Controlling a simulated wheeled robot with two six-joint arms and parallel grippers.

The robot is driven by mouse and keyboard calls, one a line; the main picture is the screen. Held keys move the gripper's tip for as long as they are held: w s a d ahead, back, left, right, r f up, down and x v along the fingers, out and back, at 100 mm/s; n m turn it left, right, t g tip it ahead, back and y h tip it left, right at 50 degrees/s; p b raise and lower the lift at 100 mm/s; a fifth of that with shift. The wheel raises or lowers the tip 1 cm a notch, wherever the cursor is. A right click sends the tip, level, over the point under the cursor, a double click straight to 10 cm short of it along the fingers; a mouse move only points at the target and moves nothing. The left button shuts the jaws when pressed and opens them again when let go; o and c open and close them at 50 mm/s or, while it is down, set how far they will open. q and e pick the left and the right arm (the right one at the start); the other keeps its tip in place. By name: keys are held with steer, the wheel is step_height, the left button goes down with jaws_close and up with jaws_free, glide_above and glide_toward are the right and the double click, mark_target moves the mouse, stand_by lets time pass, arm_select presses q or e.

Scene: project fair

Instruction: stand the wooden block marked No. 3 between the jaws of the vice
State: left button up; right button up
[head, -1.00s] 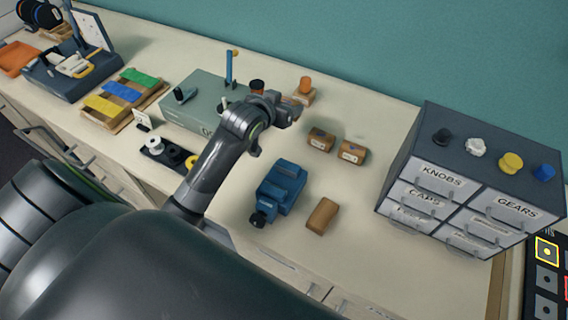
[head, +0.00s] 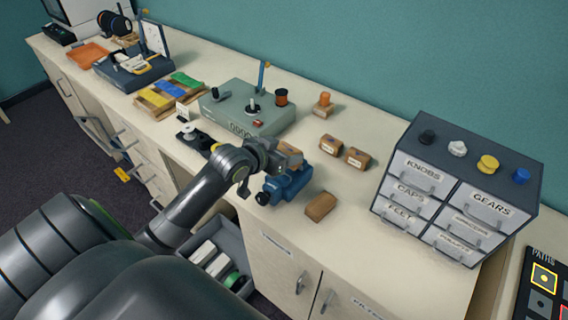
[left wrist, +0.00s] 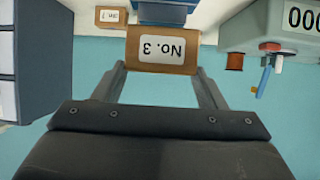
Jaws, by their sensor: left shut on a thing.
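The wooden block marked No. 3 (left wrist: 163,50) is held between the fingers of my left gripper (left wrist: 163,72); its label reads upside down in the left wrist view. In the head view my left gripper (head: 288,160) is at the blue vice (head: 290,186), appearing over its back part, and a brown bit of the block (head: 291,147) shows behind the fingers. The vice also shows just past the block in the left wrist view (left wrist: 163,14). The gripper hides part of the vice, so I cannot tell whether the block is between the jaws. My right gripper is out of view.
A grey-green counter box (head: 240,108) stands back left, a grey drawer cabinet (head: 455,190) at right. The bench between vice and cabinet is mostly clear.

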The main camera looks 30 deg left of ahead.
arm_select(q)
step_height(320, 180, down, 3)
steer(key=shift+s+d+f, duration=0.1)
steer(key=shift+d, duration=0.05)
steer(key=shift+f, duration=0.4)
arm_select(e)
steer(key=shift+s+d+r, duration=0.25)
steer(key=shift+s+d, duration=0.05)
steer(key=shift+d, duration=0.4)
arm_select(q)
steer(key=shift+f, duration=0.1)
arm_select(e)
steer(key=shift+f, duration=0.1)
arm_select(q)
steer(key=o, duration=1)
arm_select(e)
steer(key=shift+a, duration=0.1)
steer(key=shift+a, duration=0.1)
